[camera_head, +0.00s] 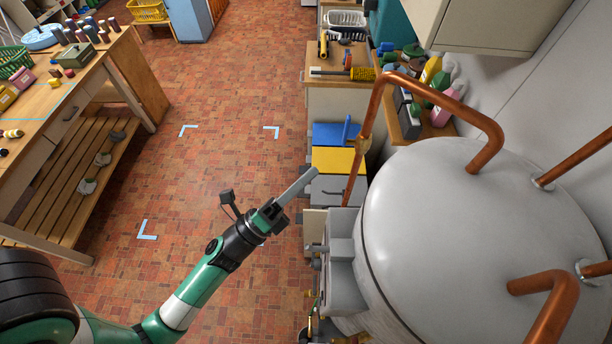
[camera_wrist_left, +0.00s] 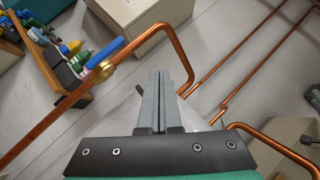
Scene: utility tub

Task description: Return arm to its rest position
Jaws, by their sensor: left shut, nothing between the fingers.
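My left arm (camera_head: 204,285) is green, white and black and reaches up from the lower left in the head view. My left gripper (camera_head: 310,174) is shut and empty, its long grey fingers pointing up and to the right over the brick floor. In the left wrist view the two grey fingers (camera_wrist_left: 158,75) lie side by side with nothing between them. In the head view the fingertips appear close to the yellow and grey boxes, but I cannot tell the distance. My right gripper is in neither view.
A large white tank (camera_head: 450,210) with copper pipes (camera_head: 500,145) fills the right side. A wooden workbench (camera_head: 75,95) with pots and a lower slatted shelf stands at left. A grey tub (camera_head: 345,290) is beside the tank. The brick floor (camera_head: 190,170) between is mostly clear, with light blue corner marks.

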